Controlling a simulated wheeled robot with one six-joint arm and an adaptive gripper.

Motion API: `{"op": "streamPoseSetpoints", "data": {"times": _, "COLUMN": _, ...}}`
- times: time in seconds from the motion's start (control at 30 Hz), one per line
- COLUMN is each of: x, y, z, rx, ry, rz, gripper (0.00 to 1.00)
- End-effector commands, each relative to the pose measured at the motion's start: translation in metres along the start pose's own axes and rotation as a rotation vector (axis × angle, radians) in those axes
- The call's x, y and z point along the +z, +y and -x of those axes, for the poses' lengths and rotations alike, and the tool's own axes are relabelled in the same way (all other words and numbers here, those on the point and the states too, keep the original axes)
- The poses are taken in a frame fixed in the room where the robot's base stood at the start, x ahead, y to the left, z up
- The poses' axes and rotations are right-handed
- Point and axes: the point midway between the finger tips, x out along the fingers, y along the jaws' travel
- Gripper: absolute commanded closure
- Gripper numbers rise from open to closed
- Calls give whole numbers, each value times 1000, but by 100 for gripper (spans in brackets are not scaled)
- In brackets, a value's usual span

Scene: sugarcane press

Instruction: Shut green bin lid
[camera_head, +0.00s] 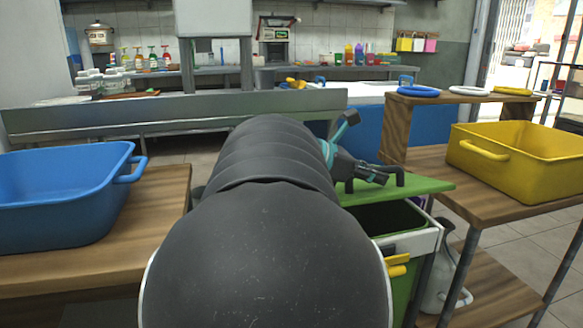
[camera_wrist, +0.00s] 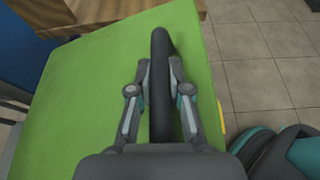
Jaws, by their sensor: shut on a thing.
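The green bin (camera_head: 402,283) stands between the two wooden tables, with a pale rim and a yellow latch (camera_head: 397,266) on its front. Its green lid (camera_head: 428,186) sits above the back of the opening, and the dark inside shows below it. In the wrist view the lid (camera_wrist: 85,85) fills much of the picture. My gripper (camera_head: 384,175) is at the lid's top; in the wrist view its two fingers (camera_wrist: 159,80) are shut on a black bar-like handle (camera_wrist: 160,42) over the lid. My arm hides the bin's left part.
A blue tub (camera_head: 62,195) stands on the left wooden table (camera_head: 155,205). A yellow tub (camera_head: 535,160) is on the right wooden table (camera_head: 440,172), close to the lid's right side. A raised wooden shelf (camera_head: 400,120) holds coloured rings behind.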

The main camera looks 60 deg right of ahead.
Motion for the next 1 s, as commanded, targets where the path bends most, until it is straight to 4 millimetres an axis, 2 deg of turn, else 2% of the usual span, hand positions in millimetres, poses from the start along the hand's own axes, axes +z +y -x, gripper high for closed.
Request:
{"op": "streamPoseSetpoints", "data": {"times": 0.13, "x": 2, "y": -2, "z": 0, "rx": -5, "ry": -4, "rz": -1, "gripper": 100}}
{"op": "streamPoseSetpoints", "data": {"times": 0.17, "x": 2, "y": -2, "z": 0, "rx": -5, "ry": -4, "rz": -2, "gripper": 75}}
{"op": "streamPoseSetpoints", "data": {"times": 0.2, "x": 2, "y": -2, "z": 0, "rx": -5, "ry": -4, "rz": -1, "gripper": 71}}
{"op": "streamPoseSetpoints", "data": {"times": 0.47, "x": 0, "y": 0, "z": 2, "rx": 2, "ry": -2, "rz": 1, "gripper": 71}}
{"op": "streamPoseSetpoints", "data": {"times": 0.63, "x": 0, "y": 2, "z": 12, "rx": 5, "ry": -2, "rz": 1, "gripper": 71}}
{"op": "streamPoseSetpoints", "data": {"times": 1.0, "x": 0, "y": 1, "z": 76, "rx": 5, "ry": -2, "rz": 1, "gripper": 71}}
